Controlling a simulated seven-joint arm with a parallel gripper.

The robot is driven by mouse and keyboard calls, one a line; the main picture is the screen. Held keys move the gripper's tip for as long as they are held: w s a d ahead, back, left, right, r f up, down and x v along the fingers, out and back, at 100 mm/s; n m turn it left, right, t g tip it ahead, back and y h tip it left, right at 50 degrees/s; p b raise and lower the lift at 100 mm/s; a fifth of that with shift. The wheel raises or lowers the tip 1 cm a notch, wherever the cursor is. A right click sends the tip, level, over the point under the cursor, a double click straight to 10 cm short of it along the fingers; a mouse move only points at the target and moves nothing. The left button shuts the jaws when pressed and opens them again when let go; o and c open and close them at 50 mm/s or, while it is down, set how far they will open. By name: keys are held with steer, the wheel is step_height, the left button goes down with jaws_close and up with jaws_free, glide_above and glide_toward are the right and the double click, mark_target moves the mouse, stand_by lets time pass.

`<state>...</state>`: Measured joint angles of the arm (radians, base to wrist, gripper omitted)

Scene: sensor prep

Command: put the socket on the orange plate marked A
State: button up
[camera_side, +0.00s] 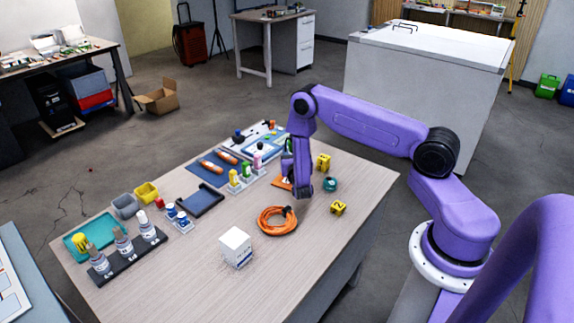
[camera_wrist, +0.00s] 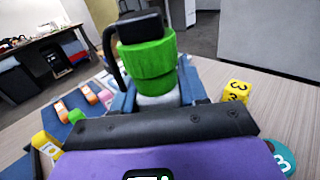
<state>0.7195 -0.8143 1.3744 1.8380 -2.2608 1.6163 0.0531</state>
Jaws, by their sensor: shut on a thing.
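My gripper (camera_wrist: 158,98) is shut on a green ribbed piece with a black top (camera_wrist: 150,60), which I take to be the socket. A white part shows below the green, between the fingers. In the side view my gripper (camera_side: 301,190) points down over the right part of the table, and the arm largely hides the held piece. The orange plate (camera_side: 283,183) shows as a small orange patch just left of the gripper. The gripper covers much of the plate, and I cannot read its mark. I cannot tell the height of the socket above it.
Close by on the table (camera_side: 190,265) are a yellow numbered cube (camera_side: 323,162), a teal disc (camera_side: 330,184), another yellow cube (camera_side: 338,208) and an orange cable coil (camera_side: 265,224). A white box (camera_side: 236,247) stands nearer the front.

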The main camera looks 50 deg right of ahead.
steer(key=w+f, duration=0.1)
steer(key=w+d+f, duration=0.1)
steer(key=f, duration=0.1)
steer(key=w+f, duration=0.1)
steer(key=shift+w+d+f, duration=0.2)
steer(key=shift+w+f, duration=0.1)
steer(key=shift+f, duration=1.5)
steer(key=shift+f, duration=0.1)
steer(key=o, duration=1.1)
